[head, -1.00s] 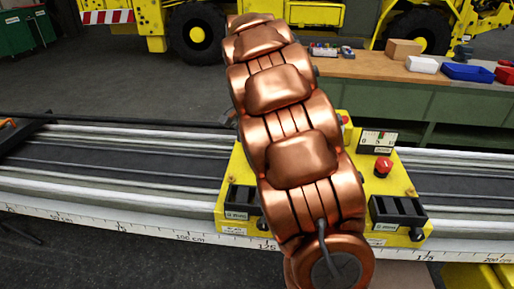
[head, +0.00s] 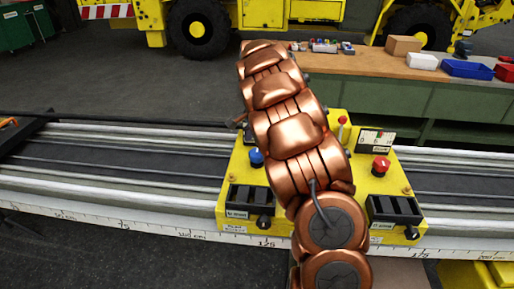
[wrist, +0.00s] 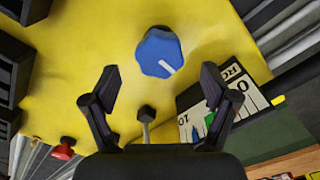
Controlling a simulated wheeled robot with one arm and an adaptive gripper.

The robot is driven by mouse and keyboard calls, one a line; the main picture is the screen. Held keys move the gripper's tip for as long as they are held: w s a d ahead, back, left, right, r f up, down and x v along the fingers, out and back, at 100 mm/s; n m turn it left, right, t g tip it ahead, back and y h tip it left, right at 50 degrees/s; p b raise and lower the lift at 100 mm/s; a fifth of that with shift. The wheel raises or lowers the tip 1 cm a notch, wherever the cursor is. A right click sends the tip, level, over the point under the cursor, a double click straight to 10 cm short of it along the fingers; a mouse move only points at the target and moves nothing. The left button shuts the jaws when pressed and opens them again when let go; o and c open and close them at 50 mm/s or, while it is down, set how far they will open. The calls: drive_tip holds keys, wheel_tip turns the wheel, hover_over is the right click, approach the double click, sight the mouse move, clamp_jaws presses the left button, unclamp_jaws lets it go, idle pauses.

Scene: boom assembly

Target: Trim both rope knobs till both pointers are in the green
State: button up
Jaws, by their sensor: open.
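The blue knob (head: 256,157) sits on the yellow carriage, left of my arm in the head view. In the wrist view the blue knob (wrist: 160,52), with a white mark on it, lies just beyond my open, empty gripper (wrist: 160,72). The red knob (head: 381,165) is on the carriage's right side, and it also shows at lower left in the wrist view (wrist: 63,148). A gauge (head: 376,139) stands behind the red knob. In the wrist view a gauge scale (wrist: 222,92) is partly covered by the right finger. I cannot make out the pointers. My arm hides the carriage's middle.
A grey stalk (wrist: 146,122) rises between my fingers in the wrist view. Dark boxes (head: 250,202) (head: 393,210) stand at the carriage's front corners. The carriage sits on a long rail (head: 110,175). A workbench (head: 420,90) with boxes stands behind.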

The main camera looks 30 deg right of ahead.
sight(257, 157)
drive_tip(key=shift+f+p, duration=0.35)
drive_tip(key=shift+f, duration=1.1)
drive_tip(key=c, duration=1.1)
drive_tip(key=shift+c, duration=0.3)
drive_tip(key=shift+n+b, duration=0.3)
drive_tip(key=shift+b, duration=0.1)
